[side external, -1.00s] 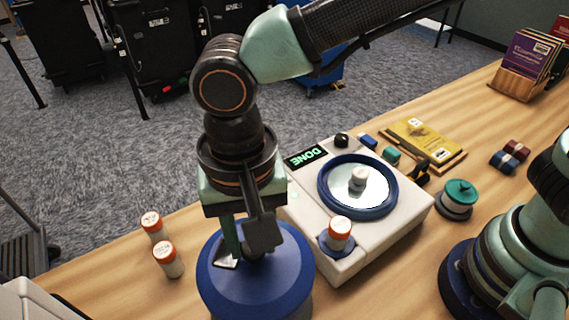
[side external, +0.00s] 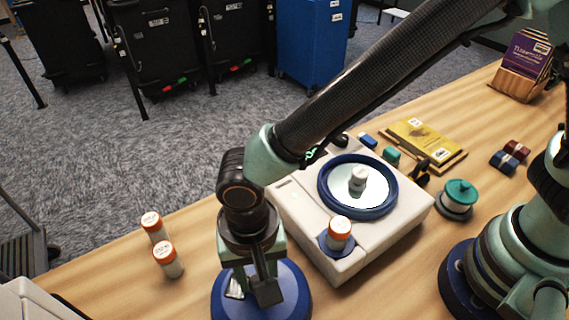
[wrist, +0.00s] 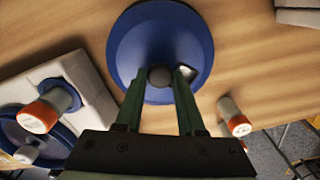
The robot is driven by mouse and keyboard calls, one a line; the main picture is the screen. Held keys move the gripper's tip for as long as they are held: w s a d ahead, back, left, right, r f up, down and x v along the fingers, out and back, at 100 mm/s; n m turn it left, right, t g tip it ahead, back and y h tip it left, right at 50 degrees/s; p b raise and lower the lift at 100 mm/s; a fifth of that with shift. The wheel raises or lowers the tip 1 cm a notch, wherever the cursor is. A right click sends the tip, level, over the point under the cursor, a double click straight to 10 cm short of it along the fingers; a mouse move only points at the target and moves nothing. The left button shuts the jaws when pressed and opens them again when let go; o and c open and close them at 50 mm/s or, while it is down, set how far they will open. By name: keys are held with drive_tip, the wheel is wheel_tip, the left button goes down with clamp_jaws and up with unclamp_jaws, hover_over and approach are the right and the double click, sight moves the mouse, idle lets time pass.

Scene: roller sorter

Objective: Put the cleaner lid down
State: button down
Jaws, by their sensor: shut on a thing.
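The cleaner lid (side external: 294,290) is a wide blue dome with a dark round knob. It is low over the wooden table in front of the white machine, partly cut off by the lower picture edge. My gripper (side external: 252,285) is shut on the knob from above. In the wrist view the blue lid (wrist: 140,50) shows whole against bare wood, with the dark knob (wrist: 160,77) between my gripper's fingertips (wrist: 159,84). A small pale patch shows on the dome beside the knob. I cannot tell whether the lid's rim touches the table.
The white machine (side external: 370,255) bears a blue-rimmed round basin (side external: 385,205) and an orange-capped bottle (side external: 340,232). Two more orange-capped bottles (side external: 167,260) stand left of the lid. A teal-topped round pot (side external: 459,195) stands to the right. Bare wood lies between the two bottles and the machine.

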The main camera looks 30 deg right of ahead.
drive_tip(key=shift+f, duration=0.15)
drive_tip(key=c, duration=0.5)
unclamp_jaws()
wheel_tip(320, 180, up, 12)
drive_tip(key=w+d+r+n+t+y, duration=0.1)
drive_tip(key=w+d+r, duration=0.25)
drive_tip(key=d, duration=0.35)
drive_tip(key=w+d+r+t, duration=0.15)
drive_tip(key=w+d, duration=0.25)
drive_tip(key=d, duration=0.4)
drive_tip(key=d+n+t, duration=0.1)
drive_tip(key=d, duration=0.5)
drive_tip(key=s+d+r+n+t, duration=0.1)
drive_tip(key=d, duration=0.5)
drive_tip(key=d+n+t+h, duration=0.1)
drive_tip(key=d, duration=0.6)
drive_tip(key=shift+s+r, duration=0.4)
